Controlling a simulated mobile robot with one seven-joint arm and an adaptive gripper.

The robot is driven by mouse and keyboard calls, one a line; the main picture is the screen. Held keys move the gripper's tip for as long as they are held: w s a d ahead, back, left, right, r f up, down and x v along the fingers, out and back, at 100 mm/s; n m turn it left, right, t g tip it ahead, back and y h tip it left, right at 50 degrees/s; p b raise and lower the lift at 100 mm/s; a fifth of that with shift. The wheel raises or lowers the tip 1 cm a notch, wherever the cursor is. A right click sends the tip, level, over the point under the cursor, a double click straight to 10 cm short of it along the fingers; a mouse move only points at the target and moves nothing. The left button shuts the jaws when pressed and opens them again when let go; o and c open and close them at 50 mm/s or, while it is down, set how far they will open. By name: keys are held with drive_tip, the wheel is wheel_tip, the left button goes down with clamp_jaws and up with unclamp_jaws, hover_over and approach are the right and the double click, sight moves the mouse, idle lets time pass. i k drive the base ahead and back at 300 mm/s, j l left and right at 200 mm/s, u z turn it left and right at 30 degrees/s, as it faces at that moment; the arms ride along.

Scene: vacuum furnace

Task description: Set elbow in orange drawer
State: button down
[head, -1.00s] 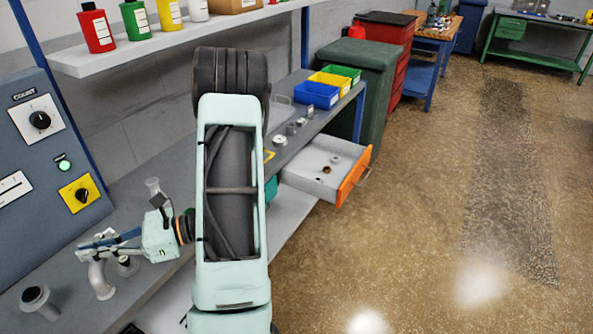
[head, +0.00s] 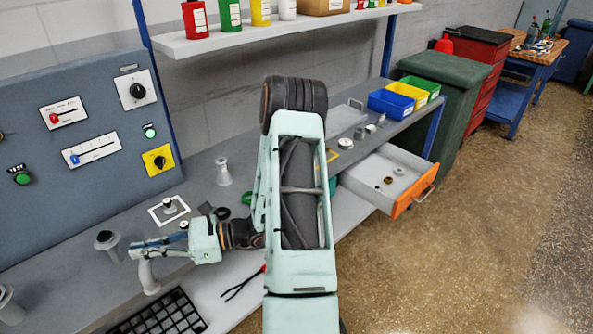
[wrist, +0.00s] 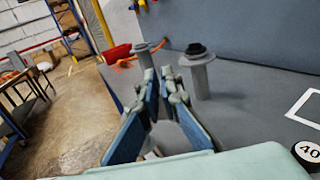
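The pale grey elbow (head: 148,278) hangs under my gripper's fingers at the bench's left front in the head view. My gripper (head: 146,247) is closed around its upper end. In the wrist view, part of the elbow (wrist: 168,138) shows low between the blue finger pads of my gripper (wrist: 159,80); the rest is hidden. The orange drawer (head: 413,192) is pulled open at the bench's right end, far from my gripper. A small brass ring and another small round part lie in its grey tray.
A black-topped flanged post (head: 106,243) stands behind the elbow, and it also shows in the wrist view (wrist: 199,75). A glass-like piece (head: 223,172) and a control panel (head: 70,150) are behind. Blue, yellow and green bins (head: 393,104) stand beyond the drawer. Floor before the drawer is clear.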

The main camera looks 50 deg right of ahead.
sight(406, 183)
drive_tip(key=l+z, duration=0.1)
drive_tip(key=z, duration=0.25)
drive_tip(key=l+z, duration=0.1)
drive_tip(key=z, duration=0.25)
drive_tip(key=i+l+z, duration=0.1)
drive_tip(key=l+z, duration=0.15)
drive_tip(key=i+l+z, duration=0.1)
drive_tip(key=l+z, duration=0.15)
drive_tip(key=i+l+z, duration=0.15)
drive_tip(key=l, duration=0.15)
drive_tip(key=i+l+z, duration=0.1)
drive_tip(key=l, duration=0.2)
drive_tip(key=i+l, duration=0.25)
drive_tip(key=l, duration=0.15)
drive_tip(key=i+l, duration=0.3)
drive_tip(key=l, duration=0.1)
